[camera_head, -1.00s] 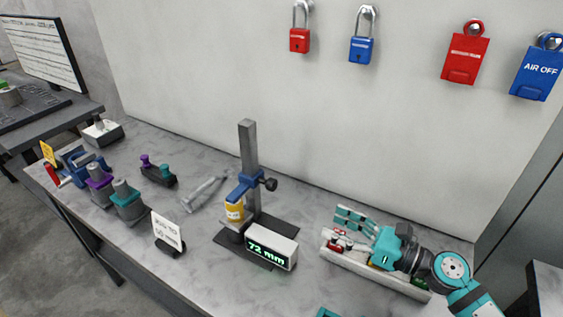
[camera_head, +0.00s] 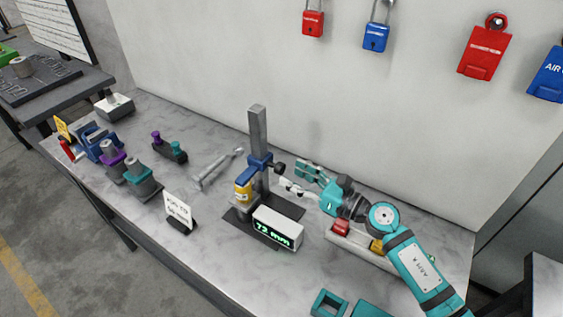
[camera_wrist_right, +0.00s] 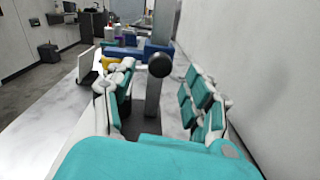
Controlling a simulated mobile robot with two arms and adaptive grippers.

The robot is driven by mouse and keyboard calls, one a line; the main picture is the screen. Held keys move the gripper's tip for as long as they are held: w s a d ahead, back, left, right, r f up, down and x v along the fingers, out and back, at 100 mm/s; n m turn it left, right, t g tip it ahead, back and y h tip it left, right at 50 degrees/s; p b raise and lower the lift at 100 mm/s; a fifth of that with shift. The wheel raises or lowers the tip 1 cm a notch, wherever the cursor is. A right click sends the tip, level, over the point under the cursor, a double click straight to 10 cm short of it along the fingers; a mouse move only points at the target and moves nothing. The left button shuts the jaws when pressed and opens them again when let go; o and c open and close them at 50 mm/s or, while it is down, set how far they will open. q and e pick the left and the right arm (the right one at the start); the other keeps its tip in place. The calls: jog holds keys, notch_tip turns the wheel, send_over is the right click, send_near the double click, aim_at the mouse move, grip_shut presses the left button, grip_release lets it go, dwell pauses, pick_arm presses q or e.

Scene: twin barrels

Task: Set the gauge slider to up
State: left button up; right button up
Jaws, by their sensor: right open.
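The gauge stands upright on the bench, with a grey column (camera_head: 257,130) on a dark base. Its blue slider (camera_head: 259,162) sits partway up the column, with a blue arm over a yellow cylinder (camera_head: 242,192). A black knob (camera_head: 280,168) sticks out of the slider's right side. The display (camera_head: 277,228) reads 72 mm. My right gripper (camera_head: 299,177) is open and empty, just right of the knob. In the right wrist view the knob (camera_wrist_right: 159,65) shows ahead, between the spread fingers (camera_wrist_right: 158,92).
A pale tray (camera_head: 372,256) with red and yellow blocks lies under my right arm. The wall rises behind.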

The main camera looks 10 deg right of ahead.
aim_at(283, 170)
jog(key=shift+p+x, duration=0.35)
jog(key=shift+x, duration=1.95)
grip_shut()
